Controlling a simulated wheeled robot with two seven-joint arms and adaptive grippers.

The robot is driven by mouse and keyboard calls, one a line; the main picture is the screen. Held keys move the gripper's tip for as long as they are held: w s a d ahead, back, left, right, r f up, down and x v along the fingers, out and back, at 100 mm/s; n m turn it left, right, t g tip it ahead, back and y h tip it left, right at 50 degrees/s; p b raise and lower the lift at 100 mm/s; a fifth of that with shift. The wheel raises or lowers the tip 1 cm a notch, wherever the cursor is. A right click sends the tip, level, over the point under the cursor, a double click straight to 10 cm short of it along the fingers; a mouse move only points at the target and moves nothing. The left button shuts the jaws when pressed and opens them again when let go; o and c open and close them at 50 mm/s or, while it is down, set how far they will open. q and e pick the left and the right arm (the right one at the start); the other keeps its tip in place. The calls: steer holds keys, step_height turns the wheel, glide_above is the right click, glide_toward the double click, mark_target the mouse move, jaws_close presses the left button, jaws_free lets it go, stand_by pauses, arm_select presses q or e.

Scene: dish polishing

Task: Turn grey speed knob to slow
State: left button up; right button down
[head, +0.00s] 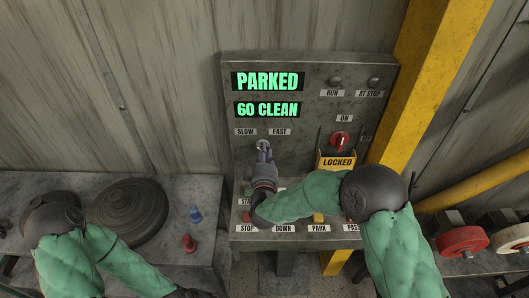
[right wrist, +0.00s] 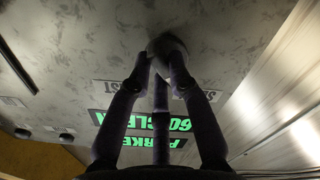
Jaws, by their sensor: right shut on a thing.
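The grey speed knob (head: 263,143) sits on the upright control panel, just below and between the SLOW label (head: 245,132) and the FAST label (head: 280,132). My right gripper (head: 264,152) reaches up to it and is shut on it. In the right wrist view the fingers of my right gripper (right wrist: 162,58) close around the rounded grey knob (right wrist: 170,45). The fingers hide part of the knob, and I cannot tell which way it points. My left arm bends over the left bench, and its gripper is out of view.
The panel display (head: 268,81) reads PARKED and 60 CLEAN. A red knob (head: 340,139) sits above a yellow LOCKED plate (head: 337,162). Labelled buttons line the lower console, partly behind my right arm. A dark round disc (head: 128,212), a blue piece (head: 196,214) and a red piece (head: 189,243) stand on the left bench.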

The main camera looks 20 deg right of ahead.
stand_by(0.3)
steer(key=c, duration=1.1)
jaws_free()
steer(key=shift+c, duration=0.2)
steer(key=shift+s, duration=0.1)
steer(key=v, duration=1.2)
